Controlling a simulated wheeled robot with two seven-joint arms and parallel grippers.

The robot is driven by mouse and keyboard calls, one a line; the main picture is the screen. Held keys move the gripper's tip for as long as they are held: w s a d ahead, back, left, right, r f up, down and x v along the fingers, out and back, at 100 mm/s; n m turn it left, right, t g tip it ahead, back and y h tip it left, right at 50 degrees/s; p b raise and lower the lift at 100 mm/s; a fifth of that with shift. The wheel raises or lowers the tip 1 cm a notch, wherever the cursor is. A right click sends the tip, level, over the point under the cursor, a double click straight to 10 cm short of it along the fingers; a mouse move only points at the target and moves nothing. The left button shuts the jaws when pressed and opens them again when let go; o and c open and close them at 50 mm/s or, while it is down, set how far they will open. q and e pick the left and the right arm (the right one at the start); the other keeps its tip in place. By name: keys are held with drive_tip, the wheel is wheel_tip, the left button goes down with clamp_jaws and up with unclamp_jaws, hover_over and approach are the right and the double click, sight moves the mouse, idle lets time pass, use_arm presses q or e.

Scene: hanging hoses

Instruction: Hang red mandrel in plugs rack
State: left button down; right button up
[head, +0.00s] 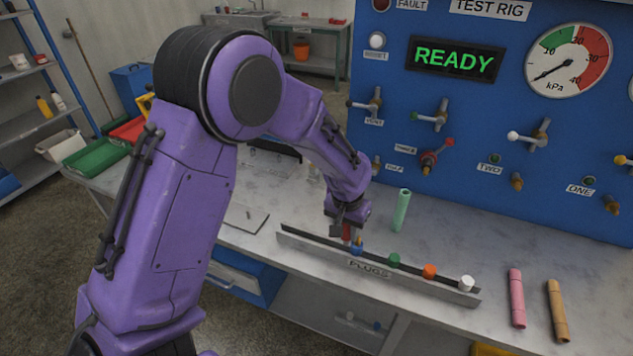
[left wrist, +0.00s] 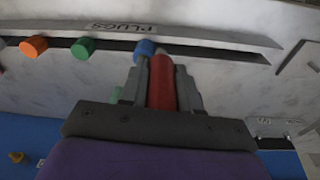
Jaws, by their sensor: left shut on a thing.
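My left gripper (head: 347,218) is shut on the red mandrel (head: 347,235), just above the plugs rack (head: 330,257). In the left wrist view the fingers (left wrist: 162,68) clasp the red mandrel (left wrist: 162,85) along its sides, with its end pointing at the rack (left wrist: 195,42). That end is close beside the blue plug (left wrist: 145,48); I cannot tell whether it touches the rack. The blue plug (head: 358,248), a green plug (head: 393,260), an orange plug (head: 429,271) and a white plug (head: 466,283) sit in a row in the rack. My right gripper is out of view.
A green tube (head: 402,211) stands upright behind the rack. A pink tube (head: 517,298) and a tan tube (head: 558,310) lie to its right. The blue test rig panel (head: 480,120) with protruding valves rises at the back.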

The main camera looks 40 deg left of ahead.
use_arm(q)
drive_tip(key=a+r+n+p, duration=0.1)
drive_tip(key=a+r+p, duration=0.1)
drive_tip(key=a+p, duration=0.2)
drive_tip(key=a, duration=0.3)
drive_tip(key=shift+w+r+y, duration=0.25)
drive_tip(key=shift+r+y, duration=0.05)
drive_tip(key=shift+r, duration=0.1)
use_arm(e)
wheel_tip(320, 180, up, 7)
use_arm(q)
wheel_tip(320, 180, down, 6)
drive_tip(key=b, duration=0.3)
drive_tip(key=shift+a+r, duration=0.1)
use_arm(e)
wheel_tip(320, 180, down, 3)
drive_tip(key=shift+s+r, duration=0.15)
use_arm(q)
drive_tip(key=shift+s+p, duration=0.1)
drive_tip(key=shift+p, duration=0.35)
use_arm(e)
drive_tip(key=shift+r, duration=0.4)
